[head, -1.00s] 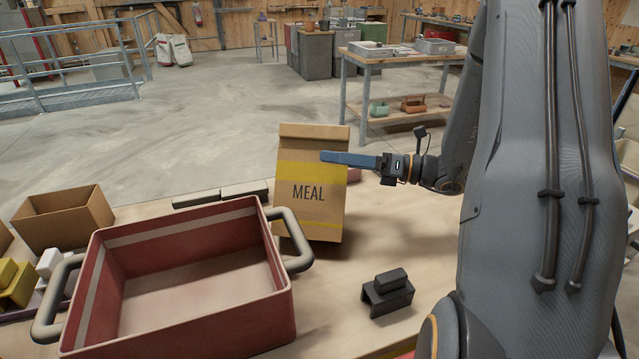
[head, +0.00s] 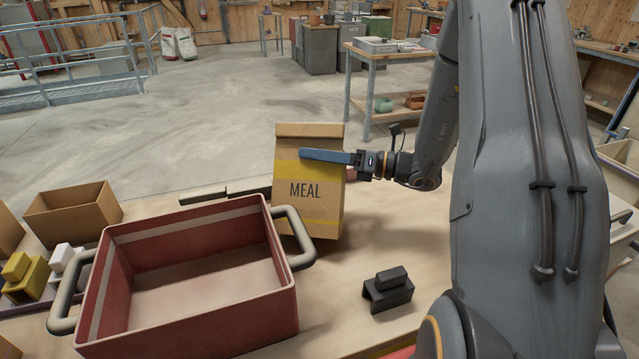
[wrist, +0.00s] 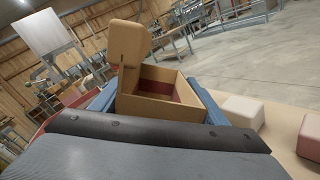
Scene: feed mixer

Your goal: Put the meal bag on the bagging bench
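The meal bag (head: 308,212) is a brown paper bag with yellow bands and the word MEAL, standing upright on the near wooden bench (head: 440,230). The tote handle hides part of its lower left. My gripper (head: 325,157) reaches in from the right, with one blue finger across the bag's upper front. In the wrist view the bag (wrist: 150,103) lies between the two blue fingers, which are spread along its sides. I cannot tell whether they touch it. No bench carries a readable bagging label; a wooden workbench (head: 390,55) stands farther back.
A red tote (head: 215,325) with grey handles stands close left of the bag. A dark block (head: 387,292) sits at front right. A cardboard box (head: 75,217) and yellow pieces (head: 28,277) are at left. Open floor (head: 200,110) lies beyond the bench.

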